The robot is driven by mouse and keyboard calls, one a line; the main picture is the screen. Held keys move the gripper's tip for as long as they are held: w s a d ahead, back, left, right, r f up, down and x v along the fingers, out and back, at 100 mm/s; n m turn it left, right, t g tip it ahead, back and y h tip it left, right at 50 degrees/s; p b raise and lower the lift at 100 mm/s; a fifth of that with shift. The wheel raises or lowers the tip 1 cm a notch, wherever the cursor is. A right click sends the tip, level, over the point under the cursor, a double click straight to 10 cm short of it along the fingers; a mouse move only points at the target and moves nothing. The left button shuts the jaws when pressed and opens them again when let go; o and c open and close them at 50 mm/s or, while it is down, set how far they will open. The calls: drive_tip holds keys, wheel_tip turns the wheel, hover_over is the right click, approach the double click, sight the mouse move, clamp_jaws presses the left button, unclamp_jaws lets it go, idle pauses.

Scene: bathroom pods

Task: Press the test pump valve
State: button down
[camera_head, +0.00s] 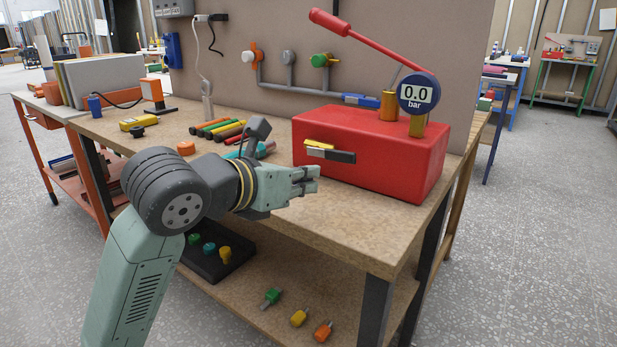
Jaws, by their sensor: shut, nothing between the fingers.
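The test pump (372,160) is a red box at the right end of the workbench. Its long red lever (370,43) rises to the upper left, and a round gauge (418,93) on top reads 0.0 bar. A small yellow-and-black part (330,151), which looks like the valve, sits on the pump's front face. My gripper (314,179) is shut and empty, pointing right, just below and left of that part. I cannot tell whether its fingertips touch the pump.
Colored tubes (220,129) and an orange round piece (186,148) lie on the wooden workbench (350,215) behind my arm. Pipes with colored valves (320,60) run along the back panel. The lower shelf (270,325) holds loose fittings. The benchtop before the pump is clear.

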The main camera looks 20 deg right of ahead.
sight(330, 155)
drive_tip(key=x, duration=0.7)
drive_tip(key=shift+w+d+f, duration=0.1)
drive_tip(key=shift+w+d, duration=0.1)
drive_tip(key=shift+d, duration=0.1)
drive_tip(key=shift+s+d+r+n+p, duration=0.1)
drive_tip(key=shift+r+n+p, duration=0.35)
drive_tip(key=shift+n+p, duration=0.05)
drive_tip(key=shift+s+r+n+g+h+p, duration=0.1)
drive_tip(key=shift+r+n+g+h+p, duration=0.55)
drive_tip(key=shift+r+n, duration=0.3)
wheel_tip(330, 155, up, 6)
drive_tip(key=w+a+n+g+h+p, duration=0.1)
drive_tip(key=w+a+n+h+p, duration=0.1)
drive_tip(key=n, duration=0.9)
drive_tip(key=shift+w+h+p, duration=0.45)
drive_tip(key=shift+h+p, duration=0.8)
drive_tip(key=shift+p, duration=0.2)
drive_tip(key=shift+a+f, duration=0.1)
drive_tip(key=shift+f, duration=0.05)
drive_tip(key=shift+a, duration=0.1)
